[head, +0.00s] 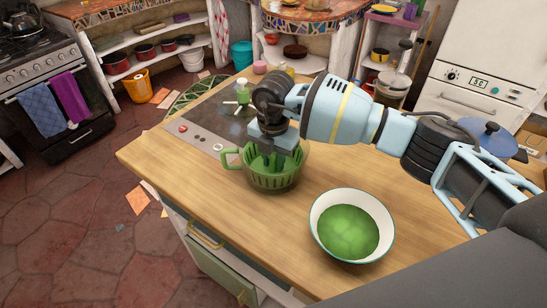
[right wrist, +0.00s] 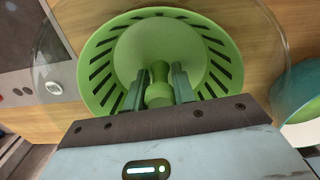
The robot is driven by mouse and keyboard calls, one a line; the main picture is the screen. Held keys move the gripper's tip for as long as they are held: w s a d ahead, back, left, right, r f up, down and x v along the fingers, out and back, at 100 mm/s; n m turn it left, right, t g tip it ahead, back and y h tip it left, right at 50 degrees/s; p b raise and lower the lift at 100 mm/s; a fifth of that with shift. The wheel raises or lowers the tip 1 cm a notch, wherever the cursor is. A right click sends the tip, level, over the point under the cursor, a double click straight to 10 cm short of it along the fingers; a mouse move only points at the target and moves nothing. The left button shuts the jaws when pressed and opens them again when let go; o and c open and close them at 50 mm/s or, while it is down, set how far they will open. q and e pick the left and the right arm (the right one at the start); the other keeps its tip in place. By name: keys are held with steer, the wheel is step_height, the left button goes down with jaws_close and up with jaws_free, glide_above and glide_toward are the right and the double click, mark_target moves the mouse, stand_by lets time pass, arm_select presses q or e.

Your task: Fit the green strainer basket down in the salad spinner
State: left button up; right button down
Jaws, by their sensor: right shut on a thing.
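The green strainer basket (head: 272,177) has slotted sides and a knob at its centre. It is inside the clear salad spinner bowl, whose green handle (head: 229,158) sticks out to the left on the wooden counter. My right gripper (head: 275,155) reaches down into the basket. In the right wrist view the basket (right wrist: 103,62) fills the middle, with the spinner's clear rim around it. There my right gripper (right wrist: 157,90) has its two fingers on either side of the green knob (right wrist: 160,72), shut on it. I cannot tell whether the basket rests on the bowl's bottom. My left gripper is not shown.
A white bowl with green contents (head: 350,230) stands close by at the right front. A blue pot (head: 490,140) is at far right. The counter's left front is clear.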

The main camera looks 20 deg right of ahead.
steer(key=shift+f, duration=0.2)
steer(key=c, duration=1.1)
jaws_free()
steer(key=shift+r, duration=0.15)
step_height(320, 180, up, 8)
steer(key=shift+f, duration=0.2)
